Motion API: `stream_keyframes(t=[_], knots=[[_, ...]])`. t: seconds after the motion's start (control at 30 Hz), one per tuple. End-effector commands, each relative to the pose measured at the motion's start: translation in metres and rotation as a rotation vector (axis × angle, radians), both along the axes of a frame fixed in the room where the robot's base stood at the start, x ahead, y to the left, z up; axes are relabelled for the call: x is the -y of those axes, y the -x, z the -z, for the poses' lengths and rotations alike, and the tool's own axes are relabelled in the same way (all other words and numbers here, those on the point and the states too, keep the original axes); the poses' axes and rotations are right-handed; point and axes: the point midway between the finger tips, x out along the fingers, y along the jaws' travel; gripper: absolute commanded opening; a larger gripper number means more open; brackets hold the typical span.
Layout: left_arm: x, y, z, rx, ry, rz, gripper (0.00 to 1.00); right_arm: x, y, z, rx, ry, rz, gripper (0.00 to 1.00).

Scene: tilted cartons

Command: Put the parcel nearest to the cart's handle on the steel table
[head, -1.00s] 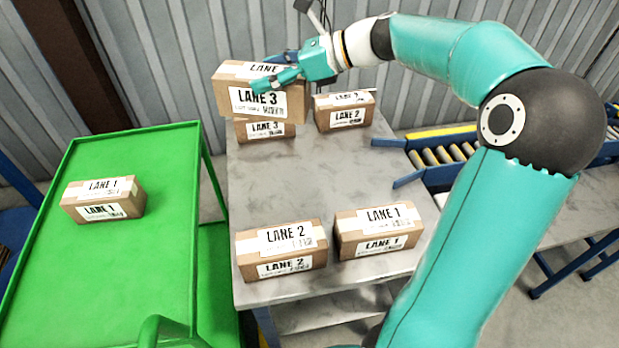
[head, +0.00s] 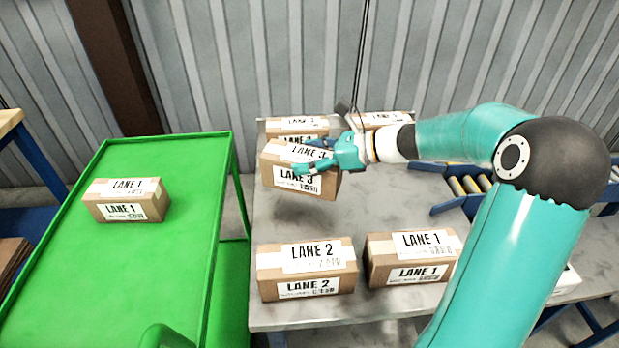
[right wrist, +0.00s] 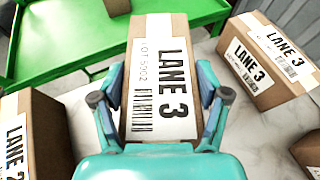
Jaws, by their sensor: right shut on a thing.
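My right gripper (head: 318,160) is shut on a brown LANE 3 parcel (head: 284,181), its fingers on either side of it. The held parcel also shows in the right wrist view (right wrist: 163,45), between the fingers (right wrist: 158,100). It hangs over the steel table (head: 375,205), behind the front parcels, with a shadow below it. The green cart (head: 150,265) stands left of the table with one LANE 1 parcel (head: 127,201) on its top. A green piece (head: 165,337) at the cart's near end looks like its handle. My left gripper is out of view.
A LANE 2 parcel (head: 306,270) and a LANE 1 parcel (head: 412,258) stand at the table's front. Two parcels stand at the back, left (head: 290,126) and right (head: 385,119), partly hidden. A roller conveyor (head: 462,187) lies to the right. Mid-table between the rows is clear.

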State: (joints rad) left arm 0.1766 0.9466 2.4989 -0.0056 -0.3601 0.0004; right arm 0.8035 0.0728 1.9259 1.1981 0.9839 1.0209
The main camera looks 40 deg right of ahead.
Motion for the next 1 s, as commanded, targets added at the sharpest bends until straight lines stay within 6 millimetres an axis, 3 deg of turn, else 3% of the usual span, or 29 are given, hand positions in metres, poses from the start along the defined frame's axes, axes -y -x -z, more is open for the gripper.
stream_keyframes(t=[0.43, 0.87, 0.9, 1.0], knots=[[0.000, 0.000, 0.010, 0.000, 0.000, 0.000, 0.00, 0.000, -0.001, 0.048, 0.000, -0.002, 0.000, 0.23], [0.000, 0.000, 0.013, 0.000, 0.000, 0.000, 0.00, -0.001, -0.001, 0.055, 0.002, 0.000, 0.000, 0.23], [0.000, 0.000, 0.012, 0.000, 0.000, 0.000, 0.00, -0.001, -0.001, 0.056, 0.001, 0.000, -0.001, 0.78], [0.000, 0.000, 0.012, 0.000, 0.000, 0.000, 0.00, -0.001, -0.001, 0.055, 0.001, 0.000, -0.001, 0.94]])
